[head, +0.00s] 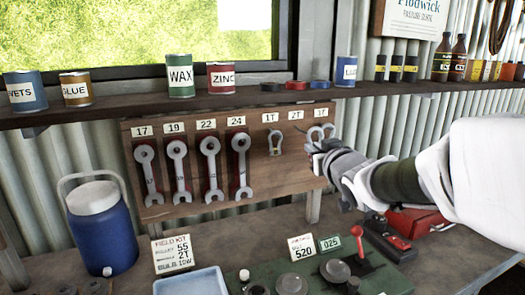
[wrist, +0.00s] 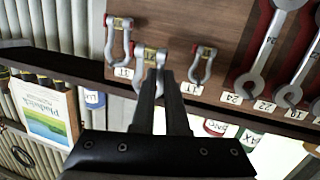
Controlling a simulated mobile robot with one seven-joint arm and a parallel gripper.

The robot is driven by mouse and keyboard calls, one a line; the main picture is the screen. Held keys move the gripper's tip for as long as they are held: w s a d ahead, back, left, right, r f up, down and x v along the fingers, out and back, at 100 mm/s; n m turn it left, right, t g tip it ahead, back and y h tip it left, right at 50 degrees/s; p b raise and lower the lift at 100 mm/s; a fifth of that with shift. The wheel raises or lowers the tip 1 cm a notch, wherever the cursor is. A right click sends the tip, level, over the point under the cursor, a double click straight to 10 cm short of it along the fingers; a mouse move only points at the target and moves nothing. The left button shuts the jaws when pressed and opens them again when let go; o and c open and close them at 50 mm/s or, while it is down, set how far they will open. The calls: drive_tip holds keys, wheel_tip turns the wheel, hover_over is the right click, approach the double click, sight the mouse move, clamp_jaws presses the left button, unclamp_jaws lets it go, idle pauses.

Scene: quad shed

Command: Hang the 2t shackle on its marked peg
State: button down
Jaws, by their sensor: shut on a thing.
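The 2t shackle (wrist: 151,57), grey with a yellow tag and red pin end, is in the fingertips of my gripper (wrist: 165,78) in the wrist view. It is in front of the wooden board, between the two other shackles. The fingers are shut on it and hide part of it. In the head view my gripper (head: 318,146) is at the right end of the board, below the 2T label (head: 296,115). The 2T peg is hidden, and I cannot tell whether the shackle touches it.
A shackle (head: 275,142) hangs under the 1T label; another (wrist: 117,42) hangs by the 3T label. Several spanners (head: 210,165) fill the board's left. A shelf (head: 230,101) with cans runs above. Below are a blue jug (head: 100,228), a tray (head: 190,282) and a red-handled lever (head: 360,250).

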drive_tip(key=w+a+f+b, duration=0.1)
drive_tip(key=w+a+b, duration=0.1)
drive_tip(key=w, duration=0.4)
drive_tip(key=shift+f, duration=0.3)
idle(0.3)
idle(0.6)
drive_tip(key=c, duration=0.8)
unclamp_jaws()
drive_tip(key=shift+c, duration=0.2)
drive_tip(key=shift+s, duration=0.1)
